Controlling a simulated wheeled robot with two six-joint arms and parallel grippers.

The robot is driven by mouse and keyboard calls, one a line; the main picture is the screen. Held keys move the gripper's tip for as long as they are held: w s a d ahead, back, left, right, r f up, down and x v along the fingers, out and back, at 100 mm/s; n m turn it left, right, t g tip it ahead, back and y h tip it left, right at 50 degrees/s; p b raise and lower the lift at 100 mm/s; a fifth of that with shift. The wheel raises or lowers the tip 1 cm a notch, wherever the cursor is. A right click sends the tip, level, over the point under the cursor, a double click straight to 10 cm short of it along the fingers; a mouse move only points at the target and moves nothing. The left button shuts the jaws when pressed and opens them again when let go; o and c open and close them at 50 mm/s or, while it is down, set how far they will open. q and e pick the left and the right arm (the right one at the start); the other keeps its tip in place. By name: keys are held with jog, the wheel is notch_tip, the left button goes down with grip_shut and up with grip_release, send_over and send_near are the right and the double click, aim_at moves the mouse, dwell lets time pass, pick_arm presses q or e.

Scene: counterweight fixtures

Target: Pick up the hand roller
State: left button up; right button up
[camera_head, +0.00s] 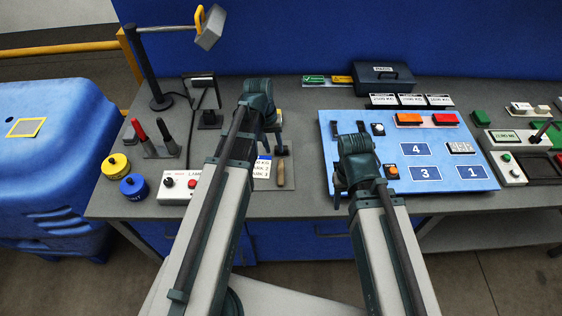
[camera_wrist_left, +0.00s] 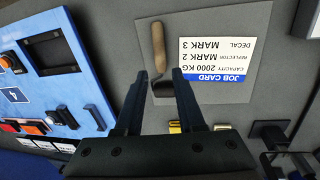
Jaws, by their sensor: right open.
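The hand roller has a wooden handle and a dark roller head. Its handle (camera_head: 281,174) shows in the head view on a grey board, right of the white job card (camera_head: 262,168). In the left wrist view the hand roller (camera_wrist_left: 158,48) lies beside the job card (camera_wrist_left: 217,63), its dark head toward my gripper. My left gripper (camera_wrist_left: 160,82) is open, its two fingers on either side of the roller head in the picture; the remaining height gap cannot be told. In the head view my left gripper (camera_head: 278,143) partly hides the roller head. My right gripper (camera_head: 339,180) is open over the blue panel's left edge.
The blue panel (camera_head: 330,132) with numbered plates and buttons fills the right side. A dark case (camera_head: 383,75) sits at the back.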

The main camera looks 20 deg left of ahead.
pick_arm(q)
jog(key=b, duration=0.7)
send_over(280, 169)
jog(key=f, duration=0.7)
jog(key=shift+s+a+f, duration=0.2)
jog(key=shift+a+f, duration=0.1)
jog(key=shift+a, duration=0.05)
jog(key=shift+f, duration=0.1)
jog(key=f+b, duration=0.5)
jog(key=shift+w+d, duration=0.2)
jog(key=shift+d, duration=0.2)
jog(key=shift+r, duration=0.1)
grip_shut()
